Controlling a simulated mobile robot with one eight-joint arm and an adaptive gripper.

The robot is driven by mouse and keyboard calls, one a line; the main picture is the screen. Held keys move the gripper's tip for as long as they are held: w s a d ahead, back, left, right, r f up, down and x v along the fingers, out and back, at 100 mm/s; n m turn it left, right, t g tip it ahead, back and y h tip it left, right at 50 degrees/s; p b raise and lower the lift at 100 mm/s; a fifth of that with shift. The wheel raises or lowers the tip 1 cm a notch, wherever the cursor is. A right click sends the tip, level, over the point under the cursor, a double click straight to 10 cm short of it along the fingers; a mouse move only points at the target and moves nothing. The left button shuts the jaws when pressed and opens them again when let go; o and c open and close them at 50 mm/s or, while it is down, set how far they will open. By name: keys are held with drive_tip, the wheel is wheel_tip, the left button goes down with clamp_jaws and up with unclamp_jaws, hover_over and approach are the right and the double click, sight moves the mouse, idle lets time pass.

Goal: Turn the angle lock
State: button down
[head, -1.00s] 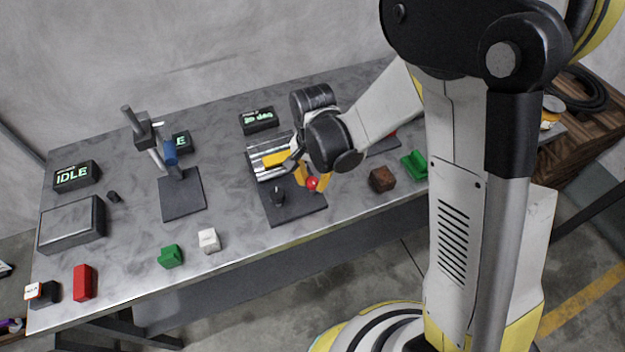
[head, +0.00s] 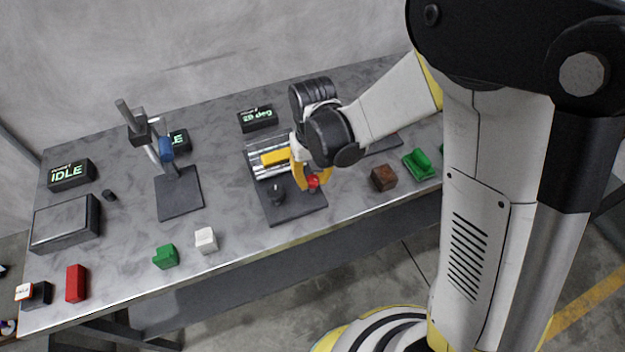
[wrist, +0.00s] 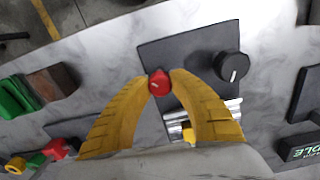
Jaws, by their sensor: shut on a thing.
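A red knob (head: 313,181), which looks like the angle lock, sits on the dark base plate (head: 297,211) of a fixture. In the wrist view the red knob (wrist: 159,84) shows a pale line on its top. My gripper (head: 315,178) has its yellow fingers on both sides of it; the wrist view shows the fingertips (wrist: 160,76) pressed against it. A black knob (wrist: 231,66) with a white mark stands beside it on the same plate, clear of the fingers; it also shows in the head view (head: 277,194). A silver twin-barrel part (head: 258,162) lies behind, partly hidden by my wrist.
A display (head: 257,118) behind the fixture seems to read 28 deg. A brown block (head: 384,178) and a green part (head: 419,164) lie to the right. A stand with a blue part (head: 166,150) is to the left. White (head: 206,240) and green (head: 166,257) blocks lie near the front edge.

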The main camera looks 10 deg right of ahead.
sight(312, 178)
drive_tip(key=n+b, duration=0.1)
drive_tip(key=n, duration=0.4)
drive_tip(key=shift+n, duration=0.3)
drive_tip(key=shift+n+b, duration=0.3)
drive_tip(key=shift+n, duration=1.9)
drive_tip(key=c, duration=1.1)
unclamp_jaws()
wheel_tip(312, 178, up, 12)
